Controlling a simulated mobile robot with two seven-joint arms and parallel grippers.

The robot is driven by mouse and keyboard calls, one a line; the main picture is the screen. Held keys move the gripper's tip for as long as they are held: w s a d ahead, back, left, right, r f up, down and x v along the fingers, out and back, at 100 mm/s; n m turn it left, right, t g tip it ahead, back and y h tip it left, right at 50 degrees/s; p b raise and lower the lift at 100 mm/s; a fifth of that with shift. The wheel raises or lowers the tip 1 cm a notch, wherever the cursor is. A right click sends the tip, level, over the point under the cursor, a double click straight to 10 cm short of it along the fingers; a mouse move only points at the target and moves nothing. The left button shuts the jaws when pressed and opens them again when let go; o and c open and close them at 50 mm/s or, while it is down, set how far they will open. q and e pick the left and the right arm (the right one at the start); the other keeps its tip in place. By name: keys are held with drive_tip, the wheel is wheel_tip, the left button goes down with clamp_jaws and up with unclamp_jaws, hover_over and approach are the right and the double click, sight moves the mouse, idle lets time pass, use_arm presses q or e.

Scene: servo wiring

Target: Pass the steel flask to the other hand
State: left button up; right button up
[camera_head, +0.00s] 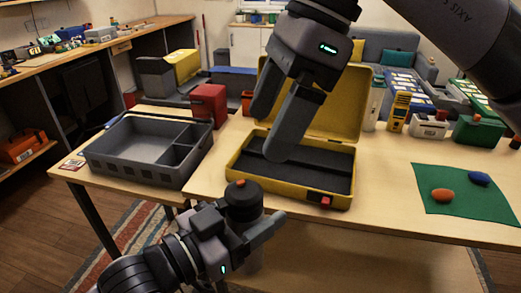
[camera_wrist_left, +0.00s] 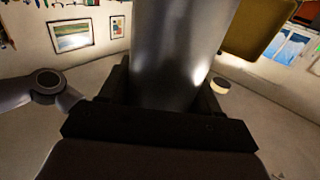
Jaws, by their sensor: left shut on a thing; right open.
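The steel flask shows in the head view as a dark cap with an orange top (camera_head: 241,196), seen from above in front of the table edge. Its shiny silver body (camera_wrist_left: 178,45) fills the upper middle of the left wrist view. My left gripper (camera_head: 250,228) is shut around the flask and holds it roughly upright. My right gripper (camera_head: 270,132) is above and beyond the flask, over the yellow case. It is open and empty, with its fingers pointing down.
An open yellow case (camera_head: 228,174) with dark lining stands on the table just behind the flask. A grey divided tray (camera_head: 130,167) is to its left and a red box (camera_head: 209,103) behind. A green mat (camera_head: 460,205) with two small objects lies right.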

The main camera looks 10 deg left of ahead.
use_arm(q)
drive_tip(key=w+d+f+m+g+h, duration=0.1)
drive_tip(key=d+f+m+g+h, duration=0.3)
drive_tip(key=g, duration=0.1)
drive_tip(key=shift+w+d+f, duration=0.2)
drive_tip(key=shift+w+f, duration=0.05)
drive_tip(key=shift+w, duration=0.1)
use_arm(e)
wheel_tip(320, 180, down, 15)
drive_tip(key=m+t+h, duration=0.1)
drive_tip(key=h, duration=0.3)
drive_tip(key=shift+w+d+t, duration=0.2)
drive_tip(key=shift+w+t, duration=0.1)
idle(0.6)
drive_tip(key=c, duration=1.4)
use_arm(q)
drive_tip(key=o, duration=1.4)
use_arm(e)
drive_tip(key=shift+r, duration=0.1)
drive_tip(key=shift+c, duration=0.4)
use_arm(q)
drive_tip(key=shift+o, duration=0.2)
